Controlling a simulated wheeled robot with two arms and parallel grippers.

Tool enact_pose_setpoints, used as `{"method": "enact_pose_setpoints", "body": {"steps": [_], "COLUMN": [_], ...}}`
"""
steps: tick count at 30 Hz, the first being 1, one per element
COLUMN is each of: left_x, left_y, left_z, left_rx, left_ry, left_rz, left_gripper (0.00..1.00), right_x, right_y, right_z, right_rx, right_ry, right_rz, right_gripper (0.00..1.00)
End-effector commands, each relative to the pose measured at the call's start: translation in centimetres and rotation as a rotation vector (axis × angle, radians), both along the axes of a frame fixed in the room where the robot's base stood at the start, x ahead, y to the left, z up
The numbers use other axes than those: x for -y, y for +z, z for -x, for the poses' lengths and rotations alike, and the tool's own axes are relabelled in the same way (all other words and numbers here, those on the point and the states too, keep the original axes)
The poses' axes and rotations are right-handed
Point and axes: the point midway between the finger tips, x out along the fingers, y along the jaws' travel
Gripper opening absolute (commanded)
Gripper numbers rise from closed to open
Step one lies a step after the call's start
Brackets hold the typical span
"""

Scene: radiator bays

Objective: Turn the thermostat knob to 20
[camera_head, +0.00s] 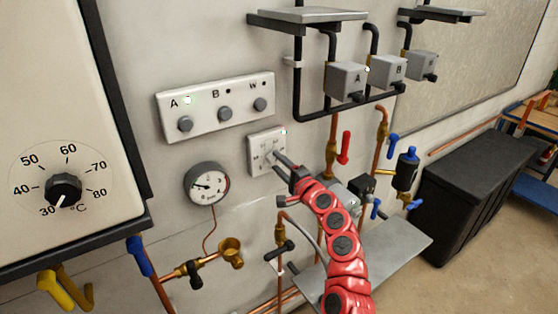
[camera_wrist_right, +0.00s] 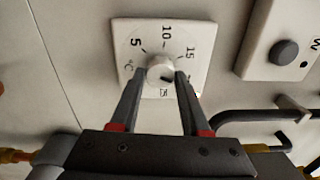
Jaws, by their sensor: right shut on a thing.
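The thermostat is a small white square plate on the wall, seen in the head view (camera_head: 256,140) and the right wrist view (camera_wrist_right: 199,38). Its dial shows 5, 10 and 15, with another sideways number below the knob; the fingers hide part of the scale. The round white thermostat knob (camera_wrist_right: 160,66) is at its middle. My right gripper (camera_head: 274,156) reaches the plate, and in the wrist view its fingers (camera_wrist_right: 160,76) are shut on the knob, one each side. A dark mark shows low on the knob; its exact reading is unclear. My left gripper is not in view.
A switch panel (camera_head: 216,86) with three grey knobs is above the thermostat, and a pressure gauge (camera_head: 207,185) is lower left. A boiler dial knob (camera_head: 64,190) is far left. Pipes with a red lever (camera_head: 345,147) stand close right of my right gripper.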

Motion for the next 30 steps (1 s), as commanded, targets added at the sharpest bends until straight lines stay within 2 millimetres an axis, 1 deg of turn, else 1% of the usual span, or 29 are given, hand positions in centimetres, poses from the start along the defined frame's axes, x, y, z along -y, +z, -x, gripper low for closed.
{"method": "enact_pose_setpoints", "body": {"steps": [1, 9, 23, 24, 28, 30], "left_x": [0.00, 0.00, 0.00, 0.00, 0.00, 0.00], "left_y": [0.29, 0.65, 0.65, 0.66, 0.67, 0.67], "left_z": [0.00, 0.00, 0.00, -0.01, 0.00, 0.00], "left_rx": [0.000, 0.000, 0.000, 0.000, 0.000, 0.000], "left_ry": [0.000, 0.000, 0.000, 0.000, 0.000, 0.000], "left_rz": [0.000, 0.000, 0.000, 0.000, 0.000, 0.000], "left_gripper": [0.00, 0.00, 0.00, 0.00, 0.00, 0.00], "right_x": [0.03, -0.05, -0.08, -0.08, -0.06, -0.06], "right_y": [-0.05, -0.18, -0.23, -0.23, -0.16, -0.13], "right_z": [-0.01, 0.01, 0.02, 0.02, 0.01, 0.01], "right_rx": [-0.013, -0.048, -0.052, -0.052, -0.051, -0.051], "right_ry": [0.000, 0.001, 0.002, 0.002, 0.002, 0.002], "right_rz": [-0.016, -0.073, -0.081, -0.081, -0.081, -0.080], "right_gripper": [0.00, 0.00, 0.00, 0.53, 0.76, 0.76]}}
